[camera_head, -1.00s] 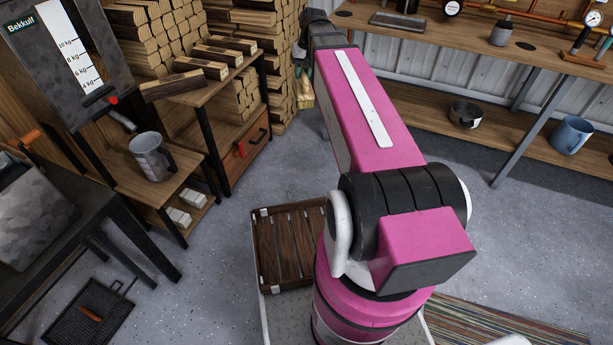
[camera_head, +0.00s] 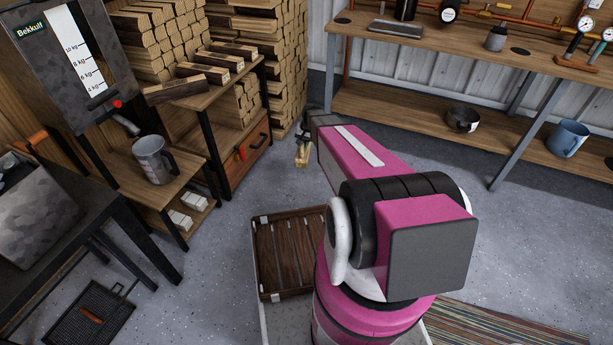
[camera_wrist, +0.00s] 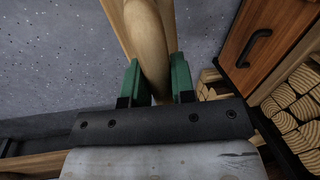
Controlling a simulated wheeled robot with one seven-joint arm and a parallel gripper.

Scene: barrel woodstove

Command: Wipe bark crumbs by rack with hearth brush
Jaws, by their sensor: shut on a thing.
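The hearth brush (camera_wrist: 147,40) has a pale wooden handle. In the wrist view my gripper (camera_wrist: 156,78) is shut on it, with one green finger on each side. In the head view my gripper (camera_head: 305,142) and the small tan brush (camera_head: 302,158) are in the air left of my arm's end, in front of the stacked firewood. The rack (camera_head: 285,60) holds tall stacks of split logs at the back. No bark crumbs can be made out in either view. The bristles are not clear.
A wooden shelf unit with an orange-fronted drawer (camera_head: 250,155) stands left of the brush. A long workbench (camera_head: 455,38) with a lower shelf (camera_head: 410,127) runs along the back right. A slatted crate (camera_head: 283,252) sits beside my arm's base. Grey floor (camera_head: 235,225) between them is open.

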